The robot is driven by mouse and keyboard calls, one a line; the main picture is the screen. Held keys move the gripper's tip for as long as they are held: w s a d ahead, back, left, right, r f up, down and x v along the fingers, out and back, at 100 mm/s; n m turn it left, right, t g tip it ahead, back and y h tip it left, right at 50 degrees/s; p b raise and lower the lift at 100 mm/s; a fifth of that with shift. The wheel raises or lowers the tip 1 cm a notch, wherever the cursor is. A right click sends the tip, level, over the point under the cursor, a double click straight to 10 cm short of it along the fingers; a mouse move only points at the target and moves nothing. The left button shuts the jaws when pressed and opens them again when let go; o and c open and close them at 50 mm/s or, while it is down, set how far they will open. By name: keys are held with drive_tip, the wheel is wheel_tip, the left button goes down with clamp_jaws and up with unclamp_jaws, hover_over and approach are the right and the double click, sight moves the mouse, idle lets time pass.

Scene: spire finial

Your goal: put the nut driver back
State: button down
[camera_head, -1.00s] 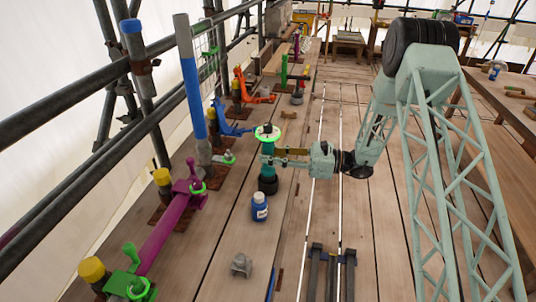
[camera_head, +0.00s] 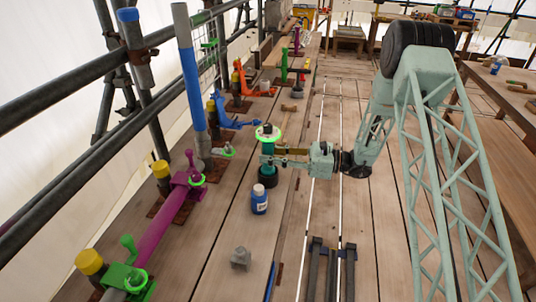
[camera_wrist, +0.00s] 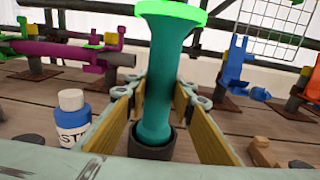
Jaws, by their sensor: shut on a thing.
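The nut driver (camera_head: 268,158) is teal with a bright green ring at its top. It stands upright in the head view, left of centre. My gripper (camera_head: 268,160) reaches it from the right and is shut on its shaft. In the wrist view the teal shaft (camera_wrist: 172,70) rises between the two yellowish jaw pads of my gripper (camera_wrist: 180,110). Its lower end goes down inside the rim of a black round cup (camera_wrist: 150,148). The cup also shows in the head view (camera_head: 268,181), on the plank deck. How deep the shaft sits is hidden.
A blue-and-white bottle (camera_head: 259,200) stands just in front of the cup. A grey block (camera_head: 241,259) lies nearer. Purple (camera_head: 160,212), blue (camera_head: 233,121) and orange (camera_head: 245,85) fixtures line the left rail. The plank deck right of the cup is mostly clear.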

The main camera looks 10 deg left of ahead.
drive_tip(key=shift+f, duration=0.3)
idle(0.4)
drive_tip(key=c, duration=2.2)
unclamp_jaws()
drive_tip(key=o, duration=0.6)
drive_tip(key=shift+f+b, duration=0.45)
drive_tip(key=shift+f, duration=0.2)
drive_tip(key=shift+d, duration=0.1)
drive_tip(key=shift+d+r, duration=0.1)
drive_tip(key=shift+d, duration=4.25)
